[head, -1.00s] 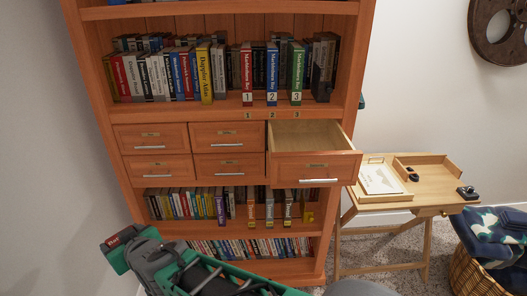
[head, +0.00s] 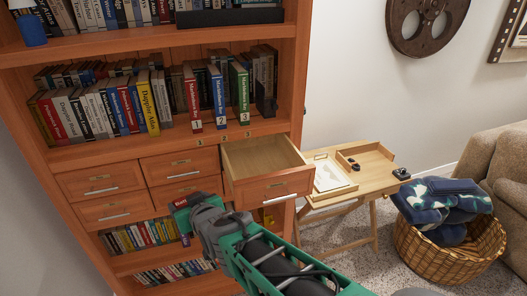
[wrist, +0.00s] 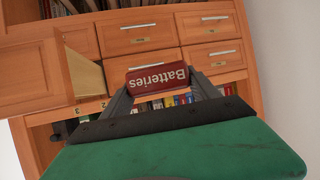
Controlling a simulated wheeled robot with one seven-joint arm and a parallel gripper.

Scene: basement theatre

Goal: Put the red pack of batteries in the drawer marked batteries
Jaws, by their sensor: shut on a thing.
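The red pack (wrist: 157,78) has "Batteries" printed on it, upside down in the wrist view. My gripper (wrist: 160,88) is shut on it, with one finger at each side. In the head view the pack (head: 180,203) shows as a small red patch at the end of my gripper (head: 188,205), left of and in front of the open drawer (head: 274,188). That drawer is the upper right one of the cabinet, pulled out and empty in its visible part. It also shows at the left of the wrist view (wrist: 28,76). Its small label is too small to read.
Several other drawers (head: 101,183) are shut, left of and below the open one. Books (head: 150,105) fill the shelves above and below. A wooden folding table (head: 375,185) with trays stands right of the bookcase, and a wicker basket (head: 440,258) with blankets beyond it.

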